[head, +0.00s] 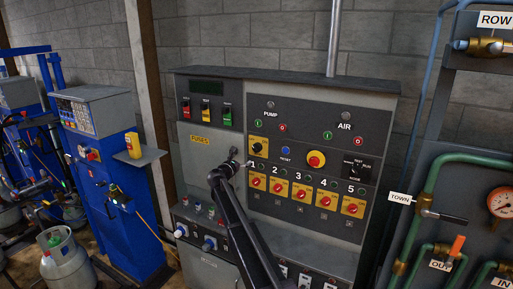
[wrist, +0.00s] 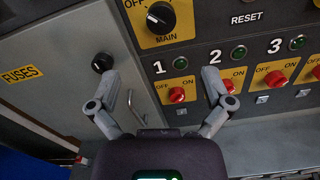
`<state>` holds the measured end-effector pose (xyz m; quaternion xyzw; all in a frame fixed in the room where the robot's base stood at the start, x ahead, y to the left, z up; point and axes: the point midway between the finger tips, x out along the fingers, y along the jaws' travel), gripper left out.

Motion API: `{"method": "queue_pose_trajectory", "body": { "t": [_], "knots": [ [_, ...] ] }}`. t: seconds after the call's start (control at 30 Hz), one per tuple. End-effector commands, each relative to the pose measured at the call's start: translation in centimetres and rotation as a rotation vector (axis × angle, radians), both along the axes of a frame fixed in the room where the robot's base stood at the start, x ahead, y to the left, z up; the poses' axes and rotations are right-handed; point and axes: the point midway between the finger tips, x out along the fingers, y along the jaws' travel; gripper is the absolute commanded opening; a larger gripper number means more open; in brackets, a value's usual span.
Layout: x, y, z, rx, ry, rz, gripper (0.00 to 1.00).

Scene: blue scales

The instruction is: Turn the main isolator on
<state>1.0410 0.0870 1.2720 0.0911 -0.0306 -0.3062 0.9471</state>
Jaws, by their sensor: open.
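The main isolator is a black rotary knob (wrist: 160,17) on a yellow plate lettered MAIN, at the top of the wrist view. In the head view the same knob (head: 258,146) is on the panel above number 1. My gripper (wrist: 161,78) is open and empty, its two fingers spread in front of the panel, below the isolator in the wrist view. In the head view my gripper (head: 238,161) is just left of and below the isolator, partly hidden by my arm.
Red switches (wrist: 176,95) numbered 1 to 5 run in a row below the isolator. A black knob (wrist: 102,62) and a handle are on the grey fuse door (wrist: 60,40) at left. A blue cabinet (head: 100,180) stands left; green pipes (head: 420,180) stand right.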

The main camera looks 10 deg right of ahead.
Motion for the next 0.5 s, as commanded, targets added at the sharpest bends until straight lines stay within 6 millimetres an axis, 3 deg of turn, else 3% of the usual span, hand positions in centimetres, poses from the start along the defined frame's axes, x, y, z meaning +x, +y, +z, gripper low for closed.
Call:
{"method": "queue_pose_trajectory", "body": {
  "t": [0.5],
  "knots": [
    [0.86,-0.83,-0.06,0.004,-0.001,-0.004,1.0]
  ]
}}
